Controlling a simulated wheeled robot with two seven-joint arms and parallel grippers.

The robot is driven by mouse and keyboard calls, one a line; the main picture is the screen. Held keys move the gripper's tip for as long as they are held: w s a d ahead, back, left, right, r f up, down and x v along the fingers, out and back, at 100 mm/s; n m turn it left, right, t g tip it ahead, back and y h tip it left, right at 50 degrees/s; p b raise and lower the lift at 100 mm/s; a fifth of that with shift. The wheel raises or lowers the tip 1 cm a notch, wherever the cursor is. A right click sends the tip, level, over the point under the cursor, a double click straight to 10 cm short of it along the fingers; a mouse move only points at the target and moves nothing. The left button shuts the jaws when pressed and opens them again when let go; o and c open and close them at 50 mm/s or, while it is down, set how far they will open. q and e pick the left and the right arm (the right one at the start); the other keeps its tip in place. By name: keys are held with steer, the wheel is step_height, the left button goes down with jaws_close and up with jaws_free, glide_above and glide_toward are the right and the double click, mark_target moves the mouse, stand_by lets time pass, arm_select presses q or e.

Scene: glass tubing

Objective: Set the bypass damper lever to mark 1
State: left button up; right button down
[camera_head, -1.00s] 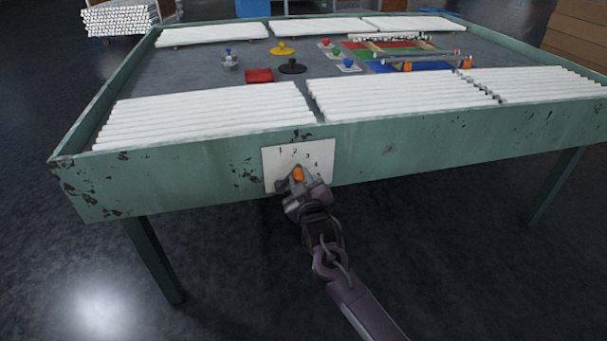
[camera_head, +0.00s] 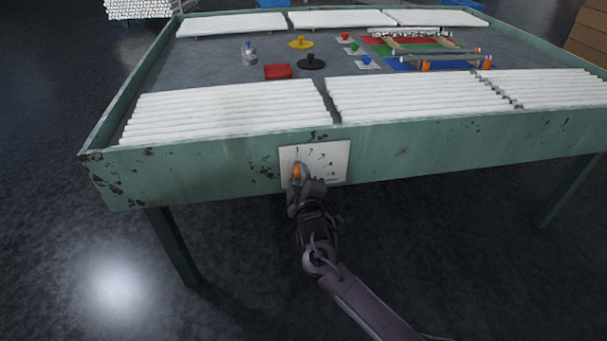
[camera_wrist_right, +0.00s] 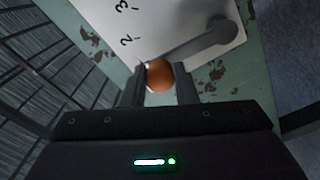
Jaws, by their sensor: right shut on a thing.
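The lever's orange knob (camera_head: 297,171) is at the left part of the white numbered plate (camera_head: 328,158) on the table's front side. My right gripper (camera_head: 299,177) reaches up from below and is shut on the knob. In the right wrist view, the knob (camera_wrist_right: 157,76) sits between the two fingers (camera_wrist_right: 159,88). The grey lever arm (camera_wrist_right: 192,44) runs from its round pivot (camera_wrist_right: 221,30) to the knob. Marks 2 and 3 show on the plate (camera_wrist_right: 165,22) there; I cannot make out mark 1. The left gripper is not in view.
The green table rim (camera_head: 200,170) is chipped, with white tubes (camera_head: 225,110) along its front edge. A red block (camera_head: 278,72), coloured knobs and a tube rack (camera_head: 435,60) stand farther back. The dark floor below the plate is clear.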

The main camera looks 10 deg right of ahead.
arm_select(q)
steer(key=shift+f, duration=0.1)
arm_select(e)
steer(key=shift+a, duration=0.1)
steer(key=c, duration=1.1)
jaws_free()
steer(key=shift+c, duration=0.2)
steer(key=shift+s, duration=0.1)
steer(key=shift+s, duration=0.35)
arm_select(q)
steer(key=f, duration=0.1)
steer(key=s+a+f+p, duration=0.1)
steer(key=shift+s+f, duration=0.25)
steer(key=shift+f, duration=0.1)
arm_select(e)
steer(key=s, duration=0.7)
